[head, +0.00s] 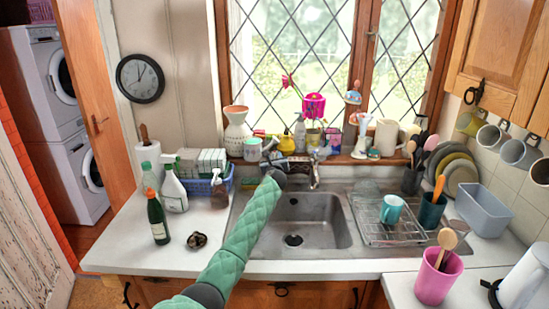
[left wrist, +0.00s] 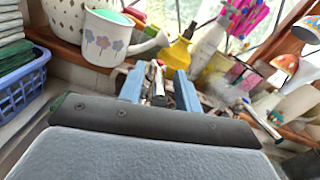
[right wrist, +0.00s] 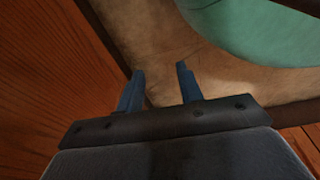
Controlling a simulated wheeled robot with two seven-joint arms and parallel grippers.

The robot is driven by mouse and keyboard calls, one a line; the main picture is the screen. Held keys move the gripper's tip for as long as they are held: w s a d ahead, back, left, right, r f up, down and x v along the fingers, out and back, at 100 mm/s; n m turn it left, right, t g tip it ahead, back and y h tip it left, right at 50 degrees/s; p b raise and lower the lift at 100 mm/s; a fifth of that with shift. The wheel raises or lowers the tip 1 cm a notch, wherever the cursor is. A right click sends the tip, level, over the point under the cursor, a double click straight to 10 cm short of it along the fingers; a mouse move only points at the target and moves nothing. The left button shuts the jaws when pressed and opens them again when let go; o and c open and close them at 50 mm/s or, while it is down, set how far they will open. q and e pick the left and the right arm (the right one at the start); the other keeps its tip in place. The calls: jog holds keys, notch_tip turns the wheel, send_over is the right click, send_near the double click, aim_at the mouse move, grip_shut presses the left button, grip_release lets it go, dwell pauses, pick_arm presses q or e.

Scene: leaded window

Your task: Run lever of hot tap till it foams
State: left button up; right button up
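The metal tap (head: 313,168) stands behind the sink (head: 318,208), below the window. The basin looks empty, and I see no stream of water. My left gripper (head: 271,157) is at the left side of the tap in the head view, partly hidden by its own wrist. In the left wrist view its two blue fingers (left wrist: 158,88) are apart. A metal lever with a red mark (left wrist: 157,77) shows between them; I cannot tell whether they touch it. My right gripper (right wrist: 158,88) is open and empty, low beside wooden cabinet fronts, and is out of the head view.
The sill behind the tap is crowded: a white flowered watering can (left wrist: 112,38), a yellow bottle (left wrist: 178,52) and pots. A blue basket (head: 206,184) and bottles stand left. A drying rack (head: 385,225) with a teal mug (head: 391,209) is right. The front left counter is mostly clear.

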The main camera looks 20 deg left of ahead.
pick_arm(q)
jog(key=shift+w+f, duration=0.2)
jog(key=shift+s+r, duration=0.1)
grip_shut()
